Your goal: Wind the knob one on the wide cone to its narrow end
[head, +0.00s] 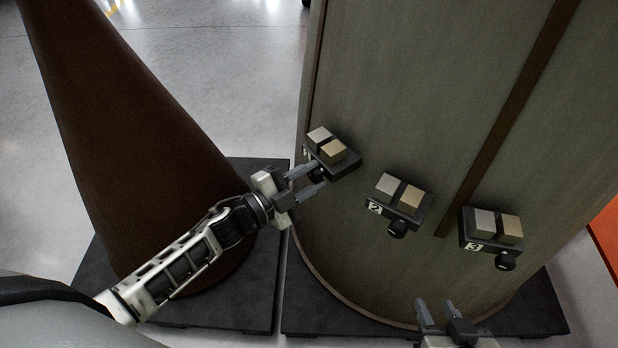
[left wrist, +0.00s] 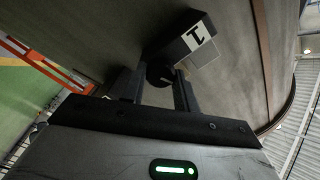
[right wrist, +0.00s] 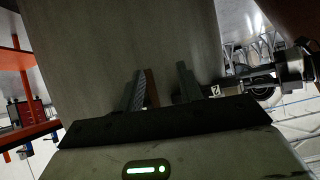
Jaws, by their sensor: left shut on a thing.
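The wide cone (head: 430,90) fills the right half of the head view. Unit one (head: 340,164) on its left side carries a pale block and a tan block. Its black knob (head: 316,174) sits underneath, between the fingertips of my left gripper (head: 312,180). In the left wrist view the label 1 (left wrist: 195,38) shows, and the left gripper (left wrist: 160,84) is shut on the round black knob (left wrist: 160,74). My right gripper (head: 440,314) is apart from the cone's units, low in the head view; in the right wrist view its fingers (right wrist: 160,88) stand apart with nothing between them.
Unit two (head: 400,200) and unit three (head: 490,232), each with a black knob below, are on the same cone to the right. A narrow brown cone (head: 130,130) stands at left on a dark base plate (head: 262,250). Open floor (head: 230,60) lies behind.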

